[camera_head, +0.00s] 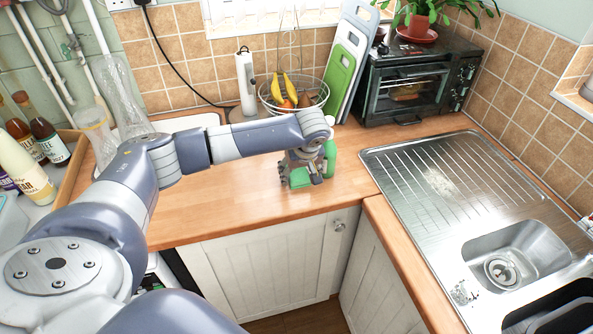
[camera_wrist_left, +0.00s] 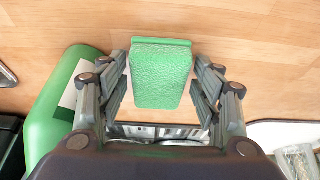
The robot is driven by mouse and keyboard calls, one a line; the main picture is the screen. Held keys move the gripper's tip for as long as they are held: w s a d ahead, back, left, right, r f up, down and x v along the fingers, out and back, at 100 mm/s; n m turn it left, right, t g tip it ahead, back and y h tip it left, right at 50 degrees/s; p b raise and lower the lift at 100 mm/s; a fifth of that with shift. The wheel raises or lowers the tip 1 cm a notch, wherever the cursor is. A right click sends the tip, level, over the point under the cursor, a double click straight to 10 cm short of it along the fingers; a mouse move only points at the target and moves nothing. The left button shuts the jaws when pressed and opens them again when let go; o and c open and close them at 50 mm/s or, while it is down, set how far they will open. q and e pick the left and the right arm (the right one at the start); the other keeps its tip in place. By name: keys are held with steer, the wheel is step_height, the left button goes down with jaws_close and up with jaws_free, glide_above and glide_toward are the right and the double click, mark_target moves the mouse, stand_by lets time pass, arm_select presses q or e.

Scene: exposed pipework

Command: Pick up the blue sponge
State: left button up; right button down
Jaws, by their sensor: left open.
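No blue sponge shows; the sponge in view is a green block (camera_head: 299,179) on the wooden worktop, near its front edge. In the left wrist view the green sponge (camera_wrist_left: 161,74) sits between the two fingers, with a gap on each side. My left gripper (camera_head: 303,172) is open above and around the sponge, and it also shows in the left wrist view (camera_wrist_left: 160,66). The gripper hides part of the sponge in the head view. My right gripper is not in view.
A green bottle (camera_head: 330,158) stands right beside the gripper; it also shows in the left wrist view (camera_wrist_left: 62,105). A wire fruit basket (camera_head: 322,100), a green chopping board (camera_head: 339,72) and a toaster oven (camera_head: 408,88) stand behind. The steel sink (camera_head: 440,180) lies to the right.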

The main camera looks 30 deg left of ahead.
mark_target(297, 170)
arm_select(q)
steer(key=c, duration=0.6)
steer(key=shift+r, duration=0.1)
steer(key=shift+r+b, duration=0.3)
steer(key=shift+r, duration=0.2)
step_height(297, 170, up, 2)
steer(key=shift+d+r+b, duration=0.1)
steer(key=shift+r+b, duration=0.05)
steer(key=shift+b, duration=0.35)
steer(key=s+d, duration=0.3)
steer(key=s, duration=0.1)
steer(key=s+d+r+b, duration=0.1)
steer(key=s+d, duration=0.2)
steer(key=s, duration=0.1)
steer(key=s+d+b, duration=0.1)
steer(key=s+d, duration=0.2)
steer(key=s, duration=0.1)
steer(key=shift+s+d+r, duration=0.3)
steer(key=shift+s, duration=0.05)
